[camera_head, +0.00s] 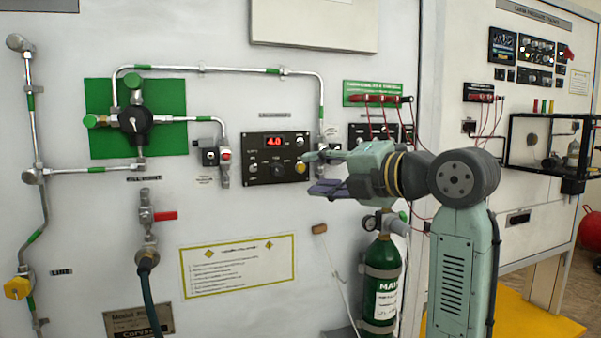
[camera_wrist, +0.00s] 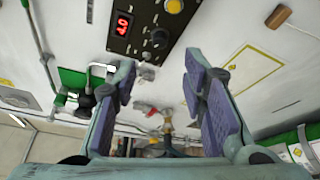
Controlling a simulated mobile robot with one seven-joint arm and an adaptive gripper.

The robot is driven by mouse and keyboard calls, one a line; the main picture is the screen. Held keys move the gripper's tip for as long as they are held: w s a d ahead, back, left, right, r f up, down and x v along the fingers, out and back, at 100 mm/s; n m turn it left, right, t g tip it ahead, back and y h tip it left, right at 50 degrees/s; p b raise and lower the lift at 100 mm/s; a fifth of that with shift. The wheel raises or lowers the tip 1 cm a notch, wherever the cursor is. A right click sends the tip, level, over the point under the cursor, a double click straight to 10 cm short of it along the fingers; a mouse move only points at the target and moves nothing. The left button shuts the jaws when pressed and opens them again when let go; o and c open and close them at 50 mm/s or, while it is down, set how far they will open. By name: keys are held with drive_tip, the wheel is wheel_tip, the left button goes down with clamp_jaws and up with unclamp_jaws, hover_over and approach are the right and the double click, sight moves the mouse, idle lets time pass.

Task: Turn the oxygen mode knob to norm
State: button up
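A black control panel (camera_head: 262,177) with a red "4.0" display (camera_head: 273,141) is on the white wall. It carries a dark round knob (camera_head: 278,170) at its lower middle, which also shows in the wrist view (camera_wrist: 160,38). The labels are too small to read, so I cannot tell which setting it points to or confirm that it is the oxygen mode knob. My gripper (camera_head: 311,172) is to the right of the panel in the head view, fingers pointing left. In the wrist view my gripper (camera_wrist: 160,62) has its fingers wide apart with nothing between them.
A yellow knob (camera_head: 300,167) sits at the panel's right side, close to my fingertips in the picture. Pipes (camera_head: 322,100) run around the panel. A green oxygen cylinder (camera_head: 382,275) stands below my gripper. A red-handled valve (camera_head: 165,216) is at left.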

drive_tip(key=v, duration=0.2)
drive_tip(key=shift+s+d, duration=0.2)
drive_tip(key=shift+s, duration=0.1)
drive_tip(key=shift+a, duration=0.1)
